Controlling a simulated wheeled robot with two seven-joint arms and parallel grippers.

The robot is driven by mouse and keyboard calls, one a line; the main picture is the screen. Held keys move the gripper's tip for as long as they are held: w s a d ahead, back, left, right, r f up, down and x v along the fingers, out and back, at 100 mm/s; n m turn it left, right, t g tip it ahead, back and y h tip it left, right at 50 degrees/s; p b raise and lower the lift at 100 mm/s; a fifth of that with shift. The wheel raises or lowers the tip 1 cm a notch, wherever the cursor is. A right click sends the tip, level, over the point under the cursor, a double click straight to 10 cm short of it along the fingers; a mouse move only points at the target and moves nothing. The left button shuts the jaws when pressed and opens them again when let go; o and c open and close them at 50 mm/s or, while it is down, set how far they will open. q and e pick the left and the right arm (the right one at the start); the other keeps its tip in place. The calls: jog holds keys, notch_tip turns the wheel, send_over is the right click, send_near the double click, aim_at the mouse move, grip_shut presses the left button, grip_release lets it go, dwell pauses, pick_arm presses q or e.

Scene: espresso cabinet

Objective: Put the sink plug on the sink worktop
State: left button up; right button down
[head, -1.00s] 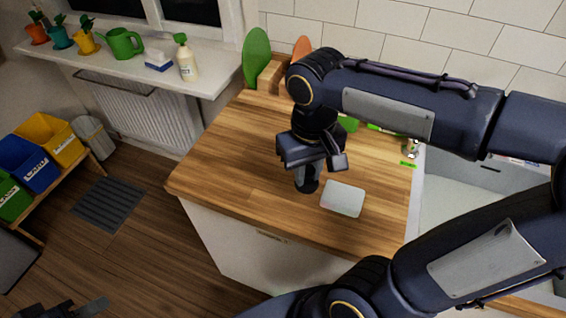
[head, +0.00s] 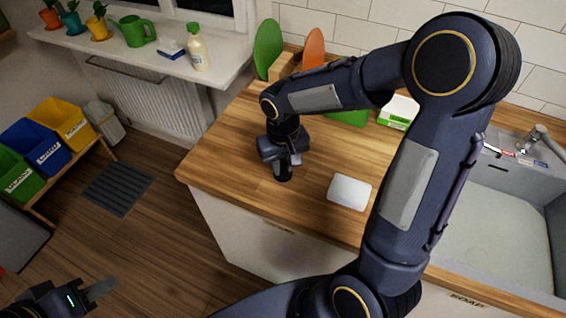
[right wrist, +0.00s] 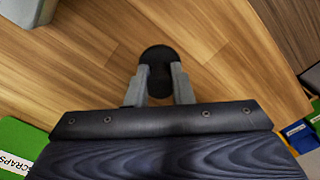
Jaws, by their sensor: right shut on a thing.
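The sink plug (head: 283,174) is small, dark and rounded. It is at the left part of the wooden worktop (head: 230,150). My right gripper (head: 281,158) is shut on it from above. In the right wrist view the black plug (right wrist: 157,66) sits between the two grey fingers of the right gripper (right wrist: 158,80). I cannot tell whether the plug touches the wood. My left gripper (head: 92,292) is at the lower left, away from the worktop; I cannot tell if it is open.
A pale rounded block (head: 349,192) lies right of the plug. The sink (head: 495,235) with its tap (head: 540,140) is at the right. Green (head: 268,45) and orange (head: 314,48) boards stand at the back. Bare wood surrounds the plug.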

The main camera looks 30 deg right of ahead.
aim_at(283, 163)
jog(key=shift+f, duration=0.2)
jog(key=c, duration=1.3)
grip_release()
jog(key=shift+r, duration=0.1)
notch_tip(283, 163, up, 12)
jog(key=s+t+y, duration=0.1)
jog(key=s+t, duration=0.1)
jog(key=s, duration=0.3)
jog(key=s+f+t+y, duration=0.1)
jog(key=s, duration=0.5)
jog(key=s+m+t+y, duration=0.1)
jog(key=s+t, duration=0.1)
jog(key=s, duration=0.4)
jog(key=shift+f+t+y, duration=0.25)
jog(key=shift+t+y, duration=0.05)
jog(key=shift+y, duration=0.1)
